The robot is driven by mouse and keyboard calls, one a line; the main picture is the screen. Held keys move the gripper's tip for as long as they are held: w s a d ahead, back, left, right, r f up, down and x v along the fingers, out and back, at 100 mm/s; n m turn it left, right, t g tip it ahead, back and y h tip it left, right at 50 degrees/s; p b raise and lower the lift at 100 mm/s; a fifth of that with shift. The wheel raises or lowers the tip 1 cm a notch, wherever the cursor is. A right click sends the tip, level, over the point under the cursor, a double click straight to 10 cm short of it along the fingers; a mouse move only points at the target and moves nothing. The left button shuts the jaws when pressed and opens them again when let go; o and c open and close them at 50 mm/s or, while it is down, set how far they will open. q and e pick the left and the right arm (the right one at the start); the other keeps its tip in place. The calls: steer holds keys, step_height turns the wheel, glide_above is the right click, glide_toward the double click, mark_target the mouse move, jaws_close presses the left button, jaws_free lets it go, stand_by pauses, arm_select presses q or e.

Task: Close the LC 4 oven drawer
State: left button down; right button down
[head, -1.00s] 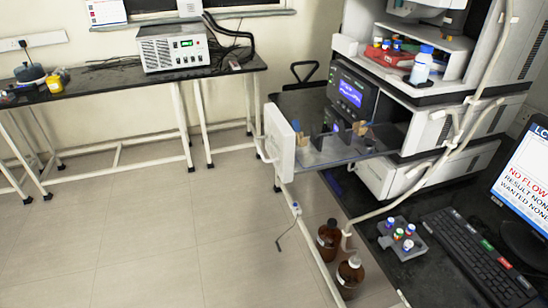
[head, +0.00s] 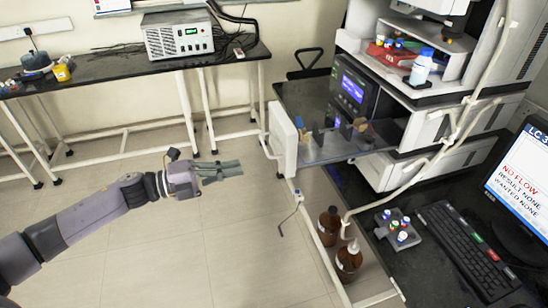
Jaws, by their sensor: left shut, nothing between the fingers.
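The oven drawer stands pulled out to the left from the instrument stack. Its white front panel (head: 284,141) faces left, and its dark tray (head: 338,147) carries small fittings. My left gripper (head: 238,170) is shut and empty. Its fingers point right, toward the panel, with a clear gap in the picture between them. The gripper appears a little lower than the panel's middle. My right gripper is not in view. No LC 4 label is readable on the drawer.
Two brown bottles (head: 346,262) stand below the drawer. A vial rack (head: 397,229), a keyboard (head: 470,250) and a monitor (head: 520,180) are at the right. A bench (head: 110,75) with a power unit (head: 178,36) is behind. The floor at left is open.

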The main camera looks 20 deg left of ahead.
mark_target(286, 159)
arm_select(q)
steer(key=p+x, duration=0.3)
steer(key=x, duration=0.6)
steer(key=shift+w+d+r, duration=0.2)
steer(key=shift+d, duration=0.1)
steer(key=shift+w+d+f+p, duration=0.15)
steer(key=shift+w+d+p, duration=0.1)
steer(key=shift+d+p, duration=0.15)
